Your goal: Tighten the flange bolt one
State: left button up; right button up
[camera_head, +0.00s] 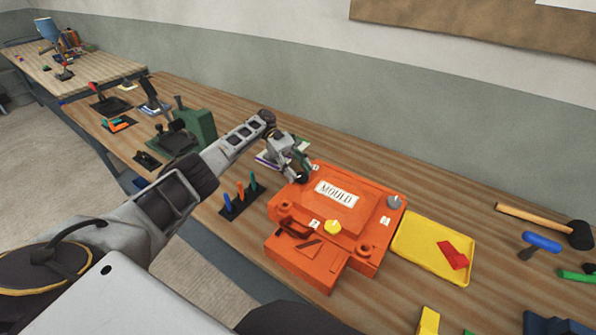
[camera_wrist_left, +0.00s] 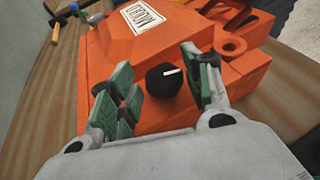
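The orange mould (camera_head: 345,215) with a white MOULD plate stands on the workbench; it also shows in the wrist view (camera_wrist_left: 195,45). A round black bolt head (camera_wrist_left: 163,82) with a white line sits on the mould's near corner in the wrist view. My left gripper (camera_wrist_left: 160,72) is open, with its green-padded fingers on either side of this bolt head and a gap visible on each side. In the head view my left gripper (camera_head: 305,172) is at the mould's back left corner and largely covers that bolt. Other heads on the mould are yellow (camera_head: 332,227) and grey (camera_head: 394,200). My right gripper is not in view.
A yellow tray (camera_head: 410,245) with a red piece (camera_head: 452,254) lies right of the mould. A hammer (camera_head: 540,220) and a blue-handled tool (camera_head: 541,242) lie farther right. A dark rack (camera_head: 242,205) with coloured pegs stands left of the mould. The wall runs behind the bench.

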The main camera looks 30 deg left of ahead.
pick_arm(q)
jog(key=shift+o, duration=0.5)
jog(key=shift+f, duration=0.1)
notch_tip(320, 180, up, 10)
dwell(0.6)
jog(key=shift+s, duration=0.1)
dwell(0.3)
